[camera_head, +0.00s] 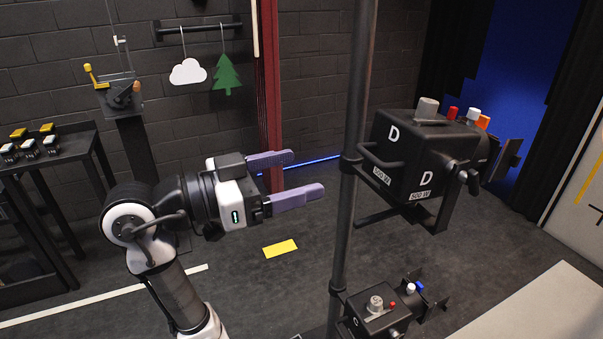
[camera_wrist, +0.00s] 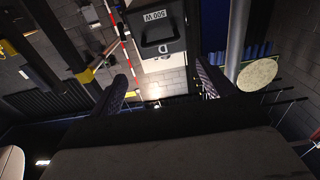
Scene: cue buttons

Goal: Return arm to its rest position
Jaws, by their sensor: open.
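My gripper (camera_head: 305,177) is open, with its two purple fingers apart and nothing between them in the head view. My arm rises from the bottom, bends at the elbow and holds the gripper out to the right, in mid-air left of a dark vertical pole (camera_head: 352,150). In the wrist view my gripper's fingers (camera_wrist: 163,90) show on either side, and a black lamp housing marked "500 W" (camera_wrist: 158,38) shows beyond them, between the two fingers.
A black lamp marked D (camera_head: 405,160), with knobs on top, is clamped to the pole at right. A lower lamp marked C (camera_head: 375,318) sits near the bottom. A dark cart (camera_head: 60,150) with small items stands at left. A yellow floor mark (camera_head: 280,248) lies on open floor.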

